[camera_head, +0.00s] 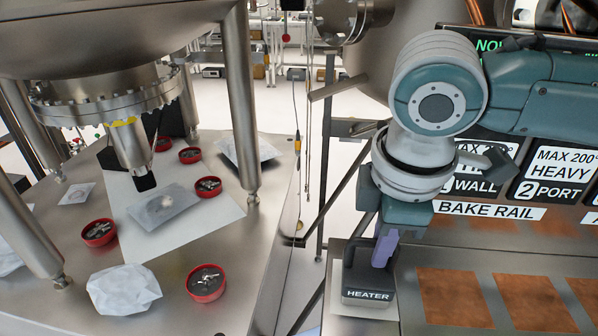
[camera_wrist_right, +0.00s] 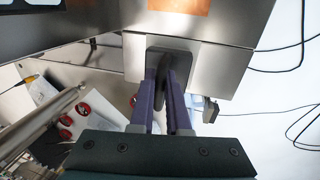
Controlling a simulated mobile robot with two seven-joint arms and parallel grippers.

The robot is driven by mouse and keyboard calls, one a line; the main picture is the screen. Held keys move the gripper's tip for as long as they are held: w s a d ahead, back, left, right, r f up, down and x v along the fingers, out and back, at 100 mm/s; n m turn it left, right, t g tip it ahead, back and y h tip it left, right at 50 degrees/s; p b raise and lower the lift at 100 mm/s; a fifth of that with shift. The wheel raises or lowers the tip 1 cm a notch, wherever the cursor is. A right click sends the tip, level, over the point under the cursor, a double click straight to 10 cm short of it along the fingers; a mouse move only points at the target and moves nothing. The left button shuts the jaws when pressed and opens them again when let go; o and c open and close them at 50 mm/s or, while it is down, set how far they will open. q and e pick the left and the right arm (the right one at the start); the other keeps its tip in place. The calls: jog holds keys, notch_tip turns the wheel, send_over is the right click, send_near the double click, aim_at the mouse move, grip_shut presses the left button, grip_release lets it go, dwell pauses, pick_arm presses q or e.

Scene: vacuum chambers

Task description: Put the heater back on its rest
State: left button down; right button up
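The heater (camera_head: 368,296) is a dark block with a raised handle and a white HEATER label. My right gripper (camera_head: 384,250) has purple fingers and reaches down to the handle. In the right wrist view the fingers (camera_wrist_right: 167,82) lie on both sides of the dark heater handle (camera_wrist_right: 172,55) and look closed on it. The underside of the heater is hidden. My left gripper is not in view.
Copper patches (camera_head: 455,298) lie right of the heater, below the BAKE RAIL label (camera_head: 490,210). A steel table (camera_head: 240,295) at left holds red dishes (camera_head: 206,282), crumpled foil (camera_head: 124,290) and chamber legs (camera_head: 240,100). A gap with hanging cables separates table and panel.

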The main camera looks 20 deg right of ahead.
aim_at(376, 283)
jog(key=o, duration=0.5)
jog(key=shift+c, duration=0.2)
notch_tip(376, 283, up, 12)
jog(key=s+a+p, duration=0.1)
jog(key=s+p, duration=0.1)
jog(key=s+a+f+m+t+y, duration=0.1)
jog(key=s+a+f+m+y, duration=0.35)
jog(key=a, duration=0.45)
jog(key=s+d+f+m+h, duration=0.3)
jog(key=s+d+f+m, duration=0.2)
jog(key=s+d, duration=0.2)
jog(key=shift+s+t, duration=0.4)
jog(key=shift+s, duration=0.85)
